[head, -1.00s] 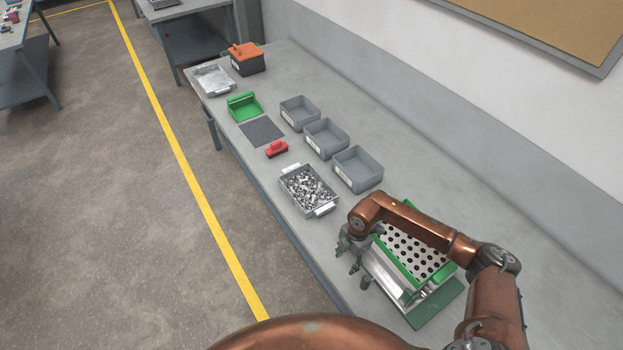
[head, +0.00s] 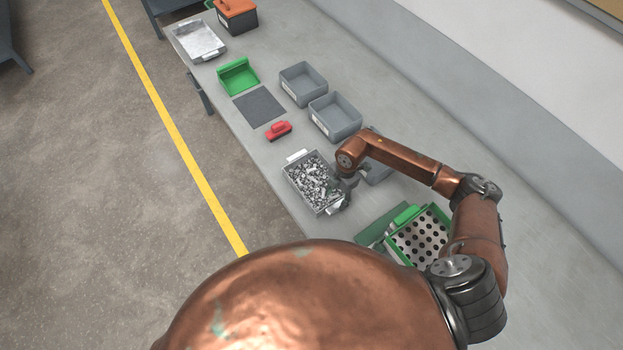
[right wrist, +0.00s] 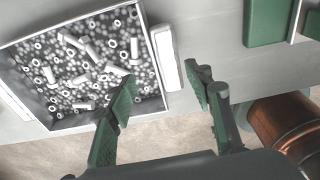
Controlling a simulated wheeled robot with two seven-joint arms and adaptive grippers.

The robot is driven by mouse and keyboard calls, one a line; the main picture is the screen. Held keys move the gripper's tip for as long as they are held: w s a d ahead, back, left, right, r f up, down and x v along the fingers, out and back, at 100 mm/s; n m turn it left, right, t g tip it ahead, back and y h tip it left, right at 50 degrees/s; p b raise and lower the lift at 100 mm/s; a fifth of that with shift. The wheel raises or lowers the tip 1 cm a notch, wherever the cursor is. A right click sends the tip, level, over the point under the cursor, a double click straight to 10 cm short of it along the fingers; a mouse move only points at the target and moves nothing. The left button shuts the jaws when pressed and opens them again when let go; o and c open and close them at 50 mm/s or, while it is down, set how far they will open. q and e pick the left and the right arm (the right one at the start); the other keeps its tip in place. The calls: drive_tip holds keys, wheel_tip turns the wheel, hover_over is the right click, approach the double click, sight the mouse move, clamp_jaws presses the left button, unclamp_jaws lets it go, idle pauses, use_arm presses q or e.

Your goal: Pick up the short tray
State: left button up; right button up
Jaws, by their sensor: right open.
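A short metal tray (head: 290,178) full of small metal parts stands on the bench in the head view, with a pale handle (head: 297,155) at its far end. My right gripper (head: 340,190) is over its near end, partly hiding that end. In the right wrist view the tray (right wrist: 152,108) is at upper left, and its near handle (right wrist: 166,57) lies ahead of and between the fingertips. The right gripper (right wrist: 166,82) is open with nothing in it. Contact with the handle cannot be told. My left gripper is not in view.
Grey bins (head: 335,118) line the wall side, one partly behind my arm. A red-handled tool (head: 278,131), dark mat (head: 259,106), green scoop-like bin (head: 238,77) and another metal tray (head: 198,41) lie farther off.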

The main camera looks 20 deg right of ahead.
sight(338, 205)
drive_tip(key=shift+s+d+f, duration=0.3)
drive_tip(key=shift+f, duration=0.15)
drive_tip(key=shift+s+d+f, duration=0.25)
drive_tip(key=shift+s+f, duration=0.05)
drive_tip(key=shift+f, duration=0.15)
drive_tip(key=shift+s+f+p, duration=0.15)
drive_tip(key=shift+f+p, duration=0.3)
drive_tip(key=shift+f, duration=0.2)
drive_tip(key=f, duration=0.2)
drive_tip(key=shift+a+f, duration=0.2)
drive_tip(key=shift+f, duration=0.15)
drive_tip(key=c, duration=0.5)
drive_tip(key=shift+c, duration=1)
drive_tip(key=c, duration=0.3)
clamp_jaws()
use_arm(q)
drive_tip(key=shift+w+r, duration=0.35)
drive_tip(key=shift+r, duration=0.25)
